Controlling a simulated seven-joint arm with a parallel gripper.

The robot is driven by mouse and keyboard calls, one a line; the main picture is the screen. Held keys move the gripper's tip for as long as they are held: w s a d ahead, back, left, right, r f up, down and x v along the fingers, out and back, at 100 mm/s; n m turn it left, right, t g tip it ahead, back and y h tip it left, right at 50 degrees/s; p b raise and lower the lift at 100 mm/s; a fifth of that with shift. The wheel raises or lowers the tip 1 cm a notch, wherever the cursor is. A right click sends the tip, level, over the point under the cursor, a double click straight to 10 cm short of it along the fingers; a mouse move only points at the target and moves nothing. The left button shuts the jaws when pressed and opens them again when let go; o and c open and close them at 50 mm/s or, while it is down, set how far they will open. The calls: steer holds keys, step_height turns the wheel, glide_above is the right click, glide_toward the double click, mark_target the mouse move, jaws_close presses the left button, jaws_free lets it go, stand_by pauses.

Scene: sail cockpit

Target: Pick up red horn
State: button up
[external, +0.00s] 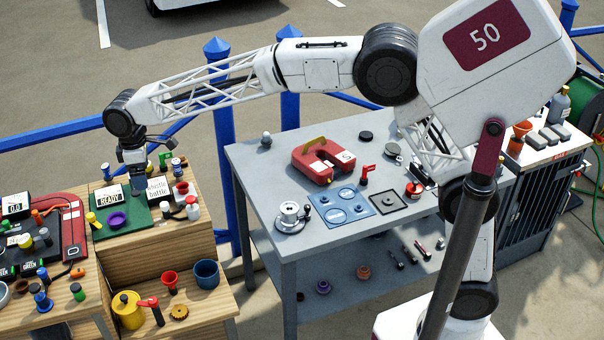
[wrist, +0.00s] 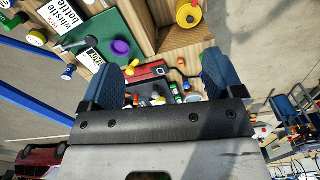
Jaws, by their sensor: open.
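No single thing is plainly marked as the red horn; several red, horn-like shapes show in the external view. A red flared piece (external: 182,188) stands on the wooden top right of the green mat, near a white bottle with a red cap (external: 192,207). A red funnel-shaped piece (external: 170,281) and a red-handled piece with a dark body (external: 150,306) sit on the lower wooden shelf. My gripper (external: 138,182) hangs above the green mat, left of the red flared piece. In the wrist view its blue fingers (wrist: 165,75) are apart with nothing held between them.
The green mat (wrist: 105,30) holds a purple ring (wrist: 121,48) and lettered cards. A yellow pot (external: 127,309) and blue cup (external: 206,274) stand on the lower shelf. Blue railing (external: 223,130) runs behind.

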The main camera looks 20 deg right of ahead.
glide_above(170, 277)
step_height(170, 277, down, 38)
steer(key=shift+r, duration=0.25)
steer(key=shift+f, duration=1.3)
steer(key=shift+f, duration=2.6)
steer(key=shift+d, duration=0.1)
steer(key=c, duration=1.1)
